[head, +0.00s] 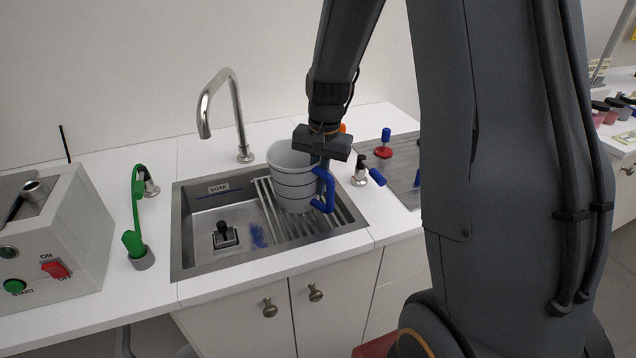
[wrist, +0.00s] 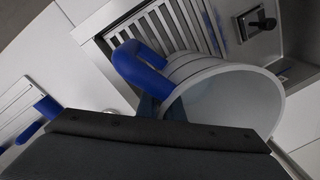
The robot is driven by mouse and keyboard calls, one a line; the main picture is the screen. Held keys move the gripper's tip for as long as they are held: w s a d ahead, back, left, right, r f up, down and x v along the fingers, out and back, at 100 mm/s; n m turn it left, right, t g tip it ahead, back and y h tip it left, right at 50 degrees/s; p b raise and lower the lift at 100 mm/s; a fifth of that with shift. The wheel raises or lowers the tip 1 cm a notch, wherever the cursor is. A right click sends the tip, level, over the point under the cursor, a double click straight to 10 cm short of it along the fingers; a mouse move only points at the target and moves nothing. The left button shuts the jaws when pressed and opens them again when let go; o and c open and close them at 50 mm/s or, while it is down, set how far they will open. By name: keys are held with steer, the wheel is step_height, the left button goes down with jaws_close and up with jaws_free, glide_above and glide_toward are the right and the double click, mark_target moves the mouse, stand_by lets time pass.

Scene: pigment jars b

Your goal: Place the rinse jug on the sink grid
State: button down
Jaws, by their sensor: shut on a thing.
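The rinse jug (head: 291,178) is a light grey, ringed jug with a blue handle, upright at the right part of the sink. It also shows in the wrist view (wrist: 228,95), with its open mouth towards the camera. My gripper (head: 323,165) is shut on the jug at its blue handle side; the fingertips are partly hidden. The sink grid (head: 336,214) is a set of metal bars across the right side of the sink, also in the wrist view (wrist: 174,24). The jug is over the grid; I cannot tell whether its base touches the bars.
The sink basin (head: 205,250) has a SOAK label, a black-handled item (head: 225,235) and blue bristles or stain. A tall faucet (head: 215,105) stands behind. A green hose-like tool (head: 137,215) and a grey machine (head: 55,245) are left. A drainboard (head: 402,160) with blue-handled items is right.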

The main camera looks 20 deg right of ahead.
steer(key=c, duration=1.9)
jaws_free()
steer(key=shift+f, duration=0.1)
step_height(320, 180, up, 12)
steer(key=b, duration=0.2)
steer(key=shift+s+d+b, duration=0.35)
steer(key=shift+d, duration=0.1)
